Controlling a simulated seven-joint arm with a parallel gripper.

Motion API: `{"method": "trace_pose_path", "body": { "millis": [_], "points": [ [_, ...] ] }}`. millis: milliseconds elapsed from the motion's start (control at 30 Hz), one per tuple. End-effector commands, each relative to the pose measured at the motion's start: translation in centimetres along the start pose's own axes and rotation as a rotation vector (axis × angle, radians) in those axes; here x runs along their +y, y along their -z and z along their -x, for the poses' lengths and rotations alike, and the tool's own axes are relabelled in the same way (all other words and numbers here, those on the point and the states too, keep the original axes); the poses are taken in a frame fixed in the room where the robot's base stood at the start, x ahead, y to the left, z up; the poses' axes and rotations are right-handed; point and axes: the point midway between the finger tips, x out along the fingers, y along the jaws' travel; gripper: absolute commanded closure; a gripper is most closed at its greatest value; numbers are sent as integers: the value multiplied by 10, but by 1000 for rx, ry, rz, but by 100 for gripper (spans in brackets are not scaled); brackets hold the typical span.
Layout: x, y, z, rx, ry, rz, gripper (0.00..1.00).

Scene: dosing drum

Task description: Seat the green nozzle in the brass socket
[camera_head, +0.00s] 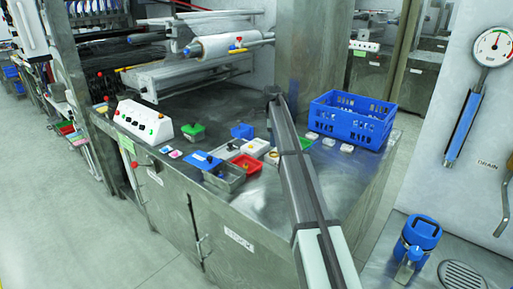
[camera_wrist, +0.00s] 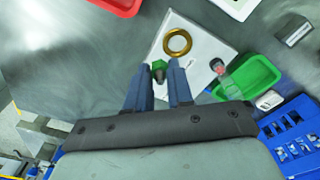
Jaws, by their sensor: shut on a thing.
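In the wrist view my gripper (camera_wrist: 157,70) has its two blue-grey fingers shut on the green nozzle (camera_wrist: 158,65). Only a small green end and a dark part of the nozzle show between the fingertips. The brass socket (camera_wrist: 177,42) is a gold ring on a white plate (camera_wrist: 204,50), just beyond the fingertips and slightly right of the nozzle. In this picture nozzle and ring are apart; the height between them cannot be told.
Right of the plate in the wrist view are a green tray (camera_wrist: 250,80), a clear red-capped bottle (camera_wrist: 219,69) and a blue crate (camera_wrist: 296,135). A red tray (camera_wrist: 122,4) is at upper left. In the head view a large blue crate (camera_head: 350,118) stands at the table's back right.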

Motion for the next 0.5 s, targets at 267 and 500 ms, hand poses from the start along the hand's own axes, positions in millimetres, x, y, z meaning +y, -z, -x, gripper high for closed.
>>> {"method": "trace_pose_path", "body": {
  "millis": [267, 500],
  "points": [
    [-26, 3, 4, 42, 22, 160, 100],
    [-26, 2, 1, 41, 22, 187, 100]
  ]
}}
